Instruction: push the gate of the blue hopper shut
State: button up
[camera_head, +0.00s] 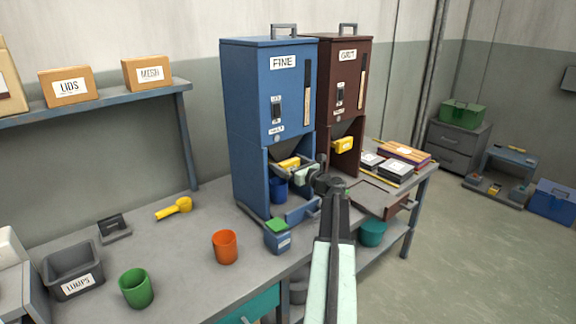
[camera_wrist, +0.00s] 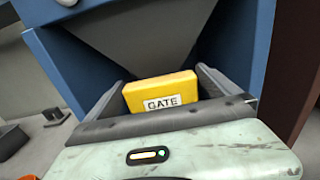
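The blue hopper (camera_head: 245,110), labelled FINE, stands upright on the bench. Its yellow gate (camera_head: 288,163) sticks out under the funnel; in the wrist view the gate (camera_wrist: 160,92) faces me with its GATE label readable. My gripper (camera_head: 297,166) is at the front of the blue hopper, level with the gate. In the wrist view its two fingers (camera_wrist: 162,82) are spread, one on each side of the gate. I cannot tell whether they touch it. How far the gate is pulled out is hard to tell.
A blue cup (camera_head: 278,190) stands under the gate. The brown hopper (camera_head: 330,100), with its own yellow gate (camera_head: 343,145), is close on the right. A small blue box with a green top (camera_head: 278,238) and an orange cup (camera_head: 225,246) stand in front.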

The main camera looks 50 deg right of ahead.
aim_at(291, 165)
jog(key=s, duration=0.5)
jog(key=s+a, duration=0.1)
jog(key=s, duration=0.1)
jog(key=shift+s+a, duration=0.1)
jog(key=shift+s, duration=0.25)
